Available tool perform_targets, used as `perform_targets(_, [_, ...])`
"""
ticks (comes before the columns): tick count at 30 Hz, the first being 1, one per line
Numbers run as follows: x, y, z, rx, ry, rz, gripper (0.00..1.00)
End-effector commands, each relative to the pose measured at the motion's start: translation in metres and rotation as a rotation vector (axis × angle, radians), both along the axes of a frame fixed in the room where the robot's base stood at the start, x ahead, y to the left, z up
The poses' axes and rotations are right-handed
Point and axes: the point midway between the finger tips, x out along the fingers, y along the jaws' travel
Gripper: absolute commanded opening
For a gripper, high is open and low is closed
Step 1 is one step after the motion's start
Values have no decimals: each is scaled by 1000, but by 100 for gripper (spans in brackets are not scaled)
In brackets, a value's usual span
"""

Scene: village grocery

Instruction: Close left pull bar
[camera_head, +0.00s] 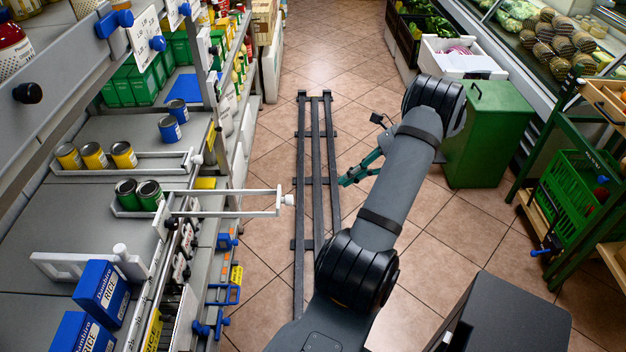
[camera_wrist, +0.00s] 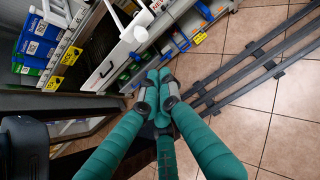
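A white pull bar (camera_head: 235,213) stands out from the left shelf over the aisle, a round white knob (camera_head: 289,199) at its outer end. Two green cans (camera_head: 150,194) stand behind it on the shelf. In the wrist view the knob (camera_wrist: 140,34) shows near the top. My gripper (camera_head: 345,180), with teal fingers, hangs over the aisle right of the knob, apart from it. In the wrist view my gripper (camera_wrist: 158,80) has its fingertips together with nothing visible between them. Another white bar (camera_head: 75,263), by the rice boxes (camera_head: 103,291), is further in.
Yellow cans (camera_head: 94,156) stand in a further row with its own white bar. Blue hooks (camera_head: 226,292) and price tags line the shelf front. Dark floor rails (camera_head: 316,165) run along the aisle. A green bin (camera_head: 488,135) stands right of my arm. Tiled floor between is clear.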

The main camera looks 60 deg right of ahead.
Motion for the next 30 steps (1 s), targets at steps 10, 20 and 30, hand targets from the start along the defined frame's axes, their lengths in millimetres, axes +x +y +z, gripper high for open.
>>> perform_targets(10, [40,30,-44,5,2,7,0])
perform_targets(20, [79,56,-62,-1,2,6,0])
perform_targets(30, [90,63,-63,-2,2,6,0])
